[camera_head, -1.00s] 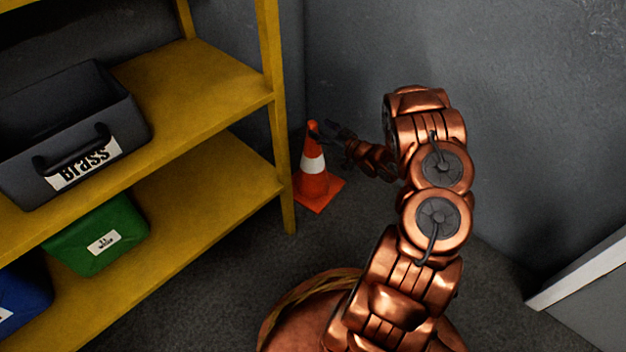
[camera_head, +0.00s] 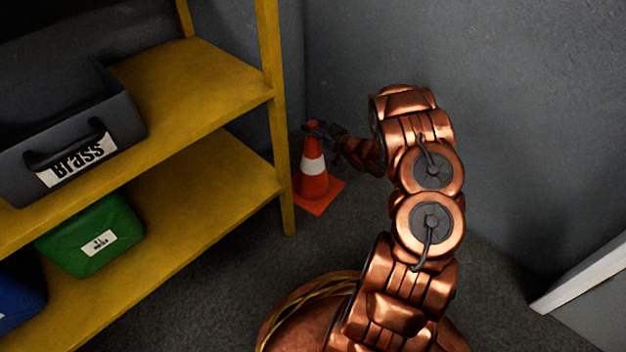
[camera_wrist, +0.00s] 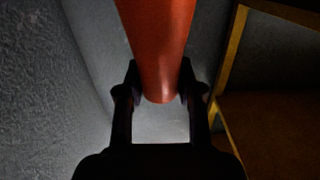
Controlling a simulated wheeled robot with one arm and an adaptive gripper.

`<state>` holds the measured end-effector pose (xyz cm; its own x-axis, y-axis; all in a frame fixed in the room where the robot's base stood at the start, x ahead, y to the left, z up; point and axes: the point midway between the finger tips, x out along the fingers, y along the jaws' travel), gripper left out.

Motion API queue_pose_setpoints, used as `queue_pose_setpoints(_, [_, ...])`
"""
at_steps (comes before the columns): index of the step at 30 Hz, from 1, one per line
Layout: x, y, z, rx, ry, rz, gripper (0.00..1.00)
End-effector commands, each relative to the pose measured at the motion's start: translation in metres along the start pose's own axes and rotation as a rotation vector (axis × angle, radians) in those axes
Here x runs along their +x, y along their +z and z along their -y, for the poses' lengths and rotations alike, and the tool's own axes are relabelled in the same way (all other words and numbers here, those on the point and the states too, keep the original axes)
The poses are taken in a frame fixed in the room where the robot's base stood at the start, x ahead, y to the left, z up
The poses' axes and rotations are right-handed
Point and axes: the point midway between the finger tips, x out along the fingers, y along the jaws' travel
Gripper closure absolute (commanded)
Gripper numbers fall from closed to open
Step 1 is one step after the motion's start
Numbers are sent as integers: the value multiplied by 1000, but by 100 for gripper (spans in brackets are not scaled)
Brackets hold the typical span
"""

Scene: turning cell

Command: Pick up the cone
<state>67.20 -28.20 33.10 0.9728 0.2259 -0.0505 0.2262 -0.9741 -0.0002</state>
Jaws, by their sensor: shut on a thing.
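The orange cone (camera_head: 314,182) with a white band stands upright on the floor in the corner, just right of the yellow shelf's front post. My gripper (camera_head: 314,130) is at the cone's upper end, reaching it from the right. In the wrist view the cone's orange tip (camera_wrist: 158,75) lies between the two dark fingers of my gripper (camera_wrist: 160,85), which are shut on it. The cone's base is out of the wrist view.
The yellow shelf (camera_head: 205,85) stands close on the left, with a grey bin marked Brass (camera_head: 120,95), a green bin (camera_head: 90,235) and a blue bin (camera_head: 15,300). Grey walls (camera_head: 520,110) close the corner behind. A white-edged panel (camera_head: 585,270) is at the lower right.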

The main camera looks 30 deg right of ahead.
Motion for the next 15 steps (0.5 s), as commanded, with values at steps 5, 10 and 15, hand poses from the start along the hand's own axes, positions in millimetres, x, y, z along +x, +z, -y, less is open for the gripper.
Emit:
queue_pose_setpoints(5, [0, 0, 0, 0, 0, 0, 91])
queue_pose_setpoints(10, [0, 0, 0, 0, 0, 0, 100])
queue_pose_setpoints(15, [0, 0, 0, 0, 1, 0, 100])
